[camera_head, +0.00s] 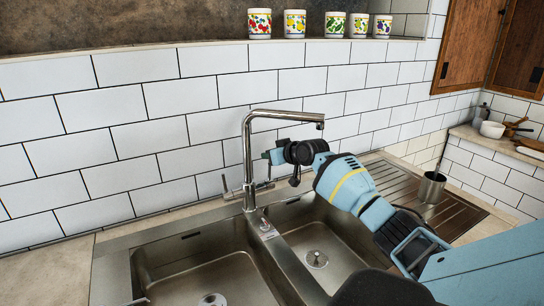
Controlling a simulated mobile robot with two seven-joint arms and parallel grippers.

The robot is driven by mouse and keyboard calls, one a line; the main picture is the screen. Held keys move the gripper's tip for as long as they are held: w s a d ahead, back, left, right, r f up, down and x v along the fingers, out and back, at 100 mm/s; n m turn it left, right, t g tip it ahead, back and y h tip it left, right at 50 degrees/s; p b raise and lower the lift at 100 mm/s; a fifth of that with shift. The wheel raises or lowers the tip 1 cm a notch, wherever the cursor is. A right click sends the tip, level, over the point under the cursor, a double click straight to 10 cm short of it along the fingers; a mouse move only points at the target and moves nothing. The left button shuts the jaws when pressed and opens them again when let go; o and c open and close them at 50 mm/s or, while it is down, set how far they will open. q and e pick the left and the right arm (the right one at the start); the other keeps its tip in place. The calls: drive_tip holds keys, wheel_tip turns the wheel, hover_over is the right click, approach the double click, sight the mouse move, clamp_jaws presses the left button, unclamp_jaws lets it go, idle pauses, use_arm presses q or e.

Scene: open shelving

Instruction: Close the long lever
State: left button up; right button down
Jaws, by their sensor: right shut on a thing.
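A tall metal faucet (247,165) stands behind the double sink, with its spout reaching right. A small lever (226,188) sticks out on the left of its base. On the right of its base a thin upright part, which looks like the long lever (267,176), rises to my right gripper's tips. My right gripper (269,157) is just right of the faucet's column, shut at the top of this part. The fingertips are small and the contact is hard to make out. My left gripper is not in view.
The sink (190,262) has two empty basins. A metal cup (431,187) stands on the drainboard (462,208) at the right. Several patterned mugs (294,23) line the ledge above the tiled wall. A white bowl (492,129) sits on the right counter.

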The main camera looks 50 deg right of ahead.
drive_tip(key=shift+a+f, duration=0.1)
drive_tip(key=c, duration=1.5)
unclamp_jaws()
drive_tip(key=shift+w, duration=0.1)
drive_tip(key=p+v, duration=0.1)
drive_tip(key=v, duration=0.7)
